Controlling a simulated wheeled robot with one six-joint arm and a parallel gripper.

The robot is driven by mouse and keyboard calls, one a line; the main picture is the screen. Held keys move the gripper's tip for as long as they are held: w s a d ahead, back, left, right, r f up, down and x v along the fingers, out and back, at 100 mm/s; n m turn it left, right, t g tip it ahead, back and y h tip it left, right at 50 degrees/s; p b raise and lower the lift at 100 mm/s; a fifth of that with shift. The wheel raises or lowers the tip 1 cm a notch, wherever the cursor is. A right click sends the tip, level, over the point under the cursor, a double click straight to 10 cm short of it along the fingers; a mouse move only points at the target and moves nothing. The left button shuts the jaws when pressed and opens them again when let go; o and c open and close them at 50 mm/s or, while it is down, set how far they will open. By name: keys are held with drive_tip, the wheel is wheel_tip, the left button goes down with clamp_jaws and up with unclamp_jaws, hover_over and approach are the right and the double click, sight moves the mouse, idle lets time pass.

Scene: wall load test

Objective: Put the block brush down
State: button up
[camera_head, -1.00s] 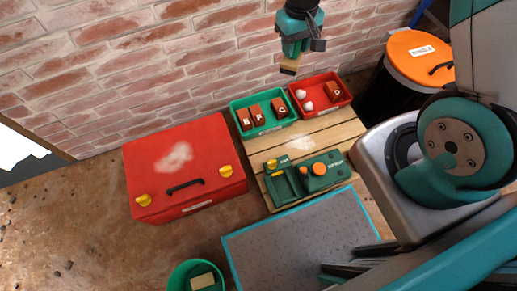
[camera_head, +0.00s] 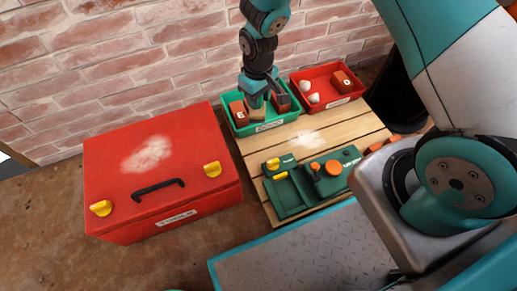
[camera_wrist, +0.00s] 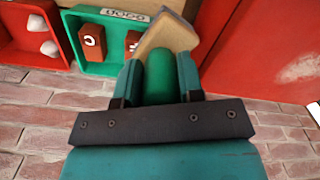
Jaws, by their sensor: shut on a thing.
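My gripper (camera_head: 263,100) points down over the green tray (camera_head: 266,127) by the brick wall. It is shut on the block brush (camera_head: 257,114), a tan wooden-looking block. In the wrist view the brush (camera_wrist: 165,36) sits tilted at the fingertips of my gripper (camera_wrist: 160,68), beside the tray's label. I cannot tell if the brush touches the tray. A red-brown block (camera_head: 239,112) lies left of my gripper and another (camera_head: 282,102) right of it. My gripper hides the tray's middle.
A red tray (camera_head: 341,101) with white lumps and a block is to the right. A green tool caddy (camera_head: 287,197) stands on the wooden slats in front. A large red box (camera_head: 190,145) is left. A pale patch of bare slats (camera_head: 308,138) lies between.

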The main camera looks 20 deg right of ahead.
wheel_tip(320, 180, down, 19)
drive_tip(key=b, duration=1)
drive_tip(key=shift+f, duration=0.15)
drive_tip(key=shift+f, duration=0.2)
drive_tip(key=o, duration=0.8)
drive_tip(key=shift+o, duration=0.2)
drive_tip(key=shift+r, duration=0.2)
